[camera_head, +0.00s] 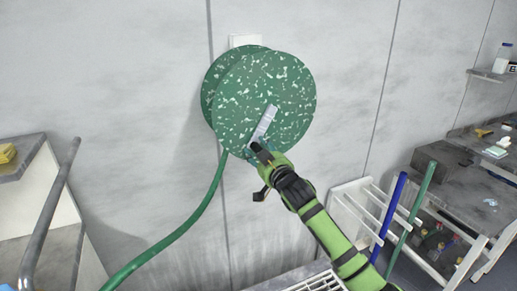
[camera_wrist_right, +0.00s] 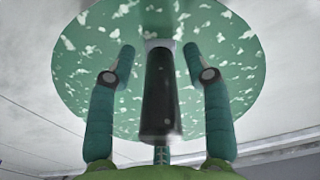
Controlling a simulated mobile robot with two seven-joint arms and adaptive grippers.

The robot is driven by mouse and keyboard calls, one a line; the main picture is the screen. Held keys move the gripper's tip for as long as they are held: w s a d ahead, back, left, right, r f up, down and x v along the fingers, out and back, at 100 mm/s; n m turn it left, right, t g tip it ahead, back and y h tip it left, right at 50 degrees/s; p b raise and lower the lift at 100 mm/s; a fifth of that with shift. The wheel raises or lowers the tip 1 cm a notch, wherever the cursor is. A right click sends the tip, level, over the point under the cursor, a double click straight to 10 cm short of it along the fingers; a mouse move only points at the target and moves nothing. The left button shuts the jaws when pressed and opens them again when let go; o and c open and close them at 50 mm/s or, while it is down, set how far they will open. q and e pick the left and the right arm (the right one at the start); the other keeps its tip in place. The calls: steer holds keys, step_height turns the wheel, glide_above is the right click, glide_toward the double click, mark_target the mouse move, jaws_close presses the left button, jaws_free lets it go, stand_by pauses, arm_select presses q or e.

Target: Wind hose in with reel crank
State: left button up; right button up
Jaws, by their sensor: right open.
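The hose reel (camera_head: 285,85), a green disc speckled white, is mounted on the wall. Its green hose (camera_head: 190,222) hangs from the reel's underside and curves down to the lower left. A light grey crank arm (camera_head: 265,122) lies across the lower front face, tilted. Its black handle (camera_wrist_right: 160,95) sticks out toward me. My right gripper (camera_head: 262,163) is at the handle. In the right wrist view the open teal fingers (camera_wrist_right: 158,62) stand on both sides of the handle, with visible gaps. The head view partly hides the fingers. My left gripper is out of view.
A white rack (camera_head: 352,212) with blue (camera_head: 389,218) and green (camera_head: 410,218) poles stands at right, near my right arm. Cluttered benches (camera_head: 470,170) lie beyond it. A grey bar (camera_head: 52,205) and a bench corner (camera_head: 22,160) are at left. Space before the reel is otherwise clear.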

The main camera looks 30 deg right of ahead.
steer(key=shift+w, duration=0.1)
jaws_close()
steer(key=shift+d, duration=0.15)
